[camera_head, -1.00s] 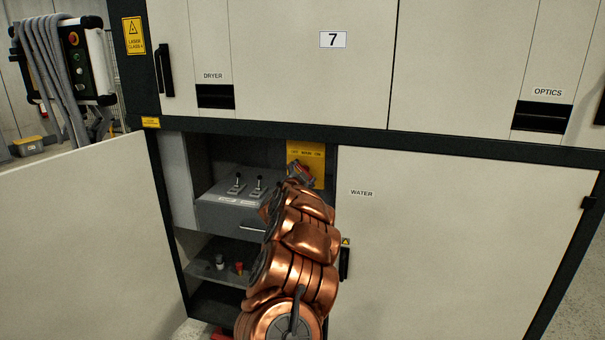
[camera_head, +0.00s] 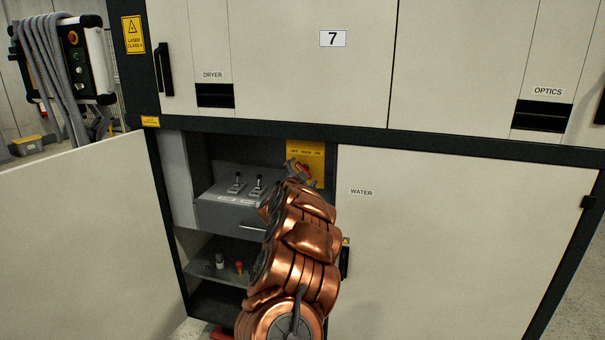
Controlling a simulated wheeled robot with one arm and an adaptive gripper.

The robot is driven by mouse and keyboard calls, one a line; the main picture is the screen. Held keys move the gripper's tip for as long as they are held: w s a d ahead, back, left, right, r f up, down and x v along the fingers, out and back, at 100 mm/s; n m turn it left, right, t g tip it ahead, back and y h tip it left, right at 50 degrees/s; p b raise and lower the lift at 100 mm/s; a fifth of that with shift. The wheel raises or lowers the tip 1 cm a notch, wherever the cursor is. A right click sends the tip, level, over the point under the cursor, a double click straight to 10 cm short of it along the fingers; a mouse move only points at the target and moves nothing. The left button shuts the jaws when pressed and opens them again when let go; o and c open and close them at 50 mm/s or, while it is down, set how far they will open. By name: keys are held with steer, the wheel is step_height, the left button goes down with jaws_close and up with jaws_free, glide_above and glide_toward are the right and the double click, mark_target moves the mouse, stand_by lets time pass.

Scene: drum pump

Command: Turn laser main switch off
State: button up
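The laser main switch is a red rotary knob (camera_head: 305,171) on a yellow plate (camera_head: 318,152) with small black lettering. The plate is on the back right inside the open cabinet compartment. My copper arm reaches up into the compartment. My gripper (camera_head: 299,168) is at the knob, in front of its left part. The fingers are small and partly hidden by my own arm, so I cannot tell whether they touch the knob or are closed on it. The knob's exact angle is hard to read.
A grey panel (camera_head: 222,207) with two black toggle levers is left of my arm. A lower shelf (camera_head: 222,251) holds small items. The open door (camera_head: 80,245) stands at left. The closed WATER door (camera_head: 450,250) is at right.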

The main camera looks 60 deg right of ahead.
steer(key=v, duration=1.1)
steer(key=shift+a, duration=0.3)
stand_by(0.5)
